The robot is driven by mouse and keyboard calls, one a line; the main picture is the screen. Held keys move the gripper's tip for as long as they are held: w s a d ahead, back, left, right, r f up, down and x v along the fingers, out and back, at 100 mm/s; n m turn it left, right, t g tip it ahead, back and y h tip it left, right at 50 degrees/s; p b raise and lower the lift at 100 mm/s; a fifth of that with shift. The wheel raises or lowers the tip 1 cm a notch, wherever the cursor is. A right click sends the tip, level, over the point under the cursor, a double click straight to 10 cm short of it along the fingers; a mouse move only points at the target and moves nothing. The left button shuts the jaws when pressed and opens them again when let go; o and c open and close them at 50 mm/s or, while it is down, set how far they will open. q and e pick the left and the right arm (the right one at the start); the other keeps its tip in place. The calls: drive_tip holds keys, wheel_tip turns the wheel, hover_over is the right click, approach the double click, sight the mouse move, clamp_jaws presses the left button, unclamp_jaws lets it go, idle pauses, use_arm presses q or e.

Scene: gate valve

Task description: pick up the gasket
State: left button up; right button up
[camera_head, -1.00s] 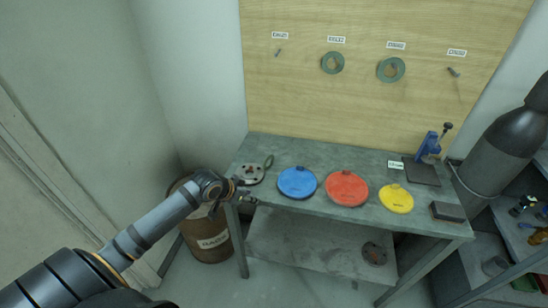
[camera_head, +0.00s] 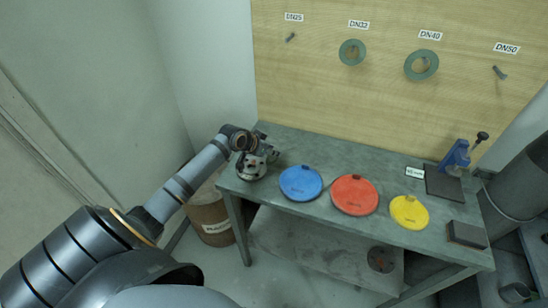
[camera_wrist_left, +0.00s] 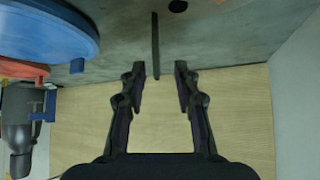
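A thin dark upright strip (camera_wrist_left: 155,45), which looks like the gasket seen edge-on, stands in the left wrist view. Its near end lies between the fingertips of my left gripper (camera_wrist_left: 160,72), with a gap on each side. My left gripper is open. In the head view my left gripper (camera_head: 268,153) is at the left end of the workbench, over the metal flange (camera_head: 250,172), and hides the gasket there. My right gripper is not in view.
Blue (camera_head: 300,183), red (camera_head: 354,195) and yellow (camera_head: 409,212) discs lie along the workbench (camera_head: 330,152). A blue clamp tool (camera_head: 455,157) and a dark block (camera_head: 467,234) are at its right. A brown drum (camera_head: 211,222) stands beside its left end.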

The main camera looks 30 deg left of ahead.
use_arm(q)
drive_tip(key=shift+w+d+f+p, duration=0.2)
drive_tip(key=shift+w+f+p, duration=0.1)
drive_tip(key=shift+f+p, duration=0.25)
drive_tip(key=x, duration=0.3)
drive_tip(key=shift+w+d+f, duration=0.1)
drive_tip(key=shift+w+f, duration=0.05)
drive_tip(key=shift+f, duration=0.2)
drive_tip(key=shift+r, duration=0.1)
drive_tip(key=shift+c, duration=0.5)
drive_tip(key=c, duration=0.5)
clamp_jaws()
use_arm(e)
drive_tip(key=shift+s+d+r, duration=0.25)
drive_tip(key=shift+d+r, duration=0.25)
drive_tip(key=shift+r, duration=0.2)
